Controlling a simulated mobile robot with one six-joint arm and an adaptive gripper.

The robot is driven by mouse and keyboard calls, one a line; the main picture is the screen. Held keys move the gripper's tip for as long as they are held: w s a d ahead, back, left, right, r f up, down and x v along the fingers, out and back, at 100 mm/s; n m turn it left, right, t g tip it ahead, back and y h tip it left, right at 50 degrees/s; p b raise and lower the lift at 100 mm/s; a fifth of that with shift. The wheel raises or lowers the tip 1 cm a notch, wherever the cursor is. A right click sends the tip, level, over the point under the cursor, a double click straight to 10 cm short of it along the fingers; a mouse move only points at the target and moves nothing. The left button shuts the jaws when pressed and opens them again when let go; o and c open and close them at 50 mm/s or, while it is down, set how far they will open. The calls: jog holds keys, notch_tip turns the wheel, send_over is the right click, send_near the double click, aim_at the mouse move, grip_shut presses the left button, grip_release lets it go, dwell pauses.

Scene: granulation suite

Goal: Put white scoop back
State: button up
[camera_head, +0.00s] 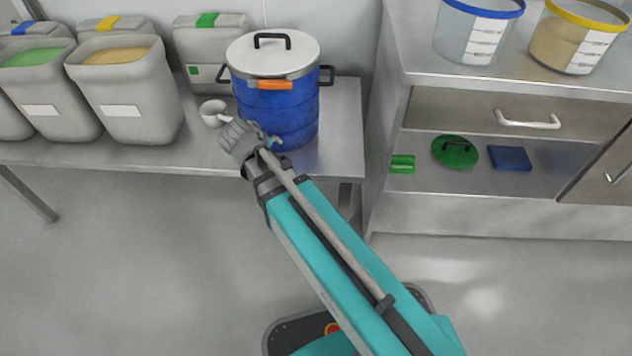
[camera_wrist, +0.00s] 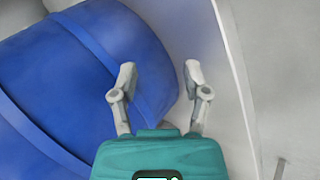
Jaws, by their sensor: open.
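The white scoop (camera_head: 213,112) lies on the steel table, left of the blue drum, in the head view. My wrist partly covers the spot just to its right. The scoop does not show in the wrist view. My gripper (camera_wrist: 160,74) is open, with nothing between its fingers. It is beside the lower part of the blue drum (camera_head: 283,107), near the table's front edge. The drum's curved side (camera_wrist: 100,60) fills much of the wrist view, behind the fingers. In the head view the fingers are mostly hidden by my wrist.
Grey bins with green (camera_head: 40,90) and tan contents (camera_head: 128,95) stand left on the steel table (camera_head: 343,120). A closed grey bin (camera_head: 212,45) is behind. Right, a cabinet (camera_head: 395,200) holds clear tubs (camera_head: 470,35) on top and a green lid (camera_head: 455,151) on its shelf.

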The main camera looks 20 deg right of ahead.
jog(key=s+d+f+m+g, duration=0.1)
jog(key=s+d+m+g+y, duration=0.1)
jog(key=s+d, duration=0.1)
jog(key=s+d+f+m, duration=0.1)
jog(key=d, duration=0.1)
jog(key=shift+s+d+f+m+g+y, duration=0.25)
jog(key=shift+s+f+m+g+y, duration=0.05)
jog(key=shift+s+f+g, duration=0.1)
jog(key=s+d+f+m+g+y, duration=0.1)
jog(key=s+d+m+g+y, duration=0.1)
jog(key=s, duration=0.4)
jog(key=shift+s+d+f+m+g+y, duration=0.2)
jog(key=shift+s+d+m+g+y, duration=0.2)
jog(key=shift+d+m+y, duration=0.6)
jog(key=shift+a, duration=0.1)
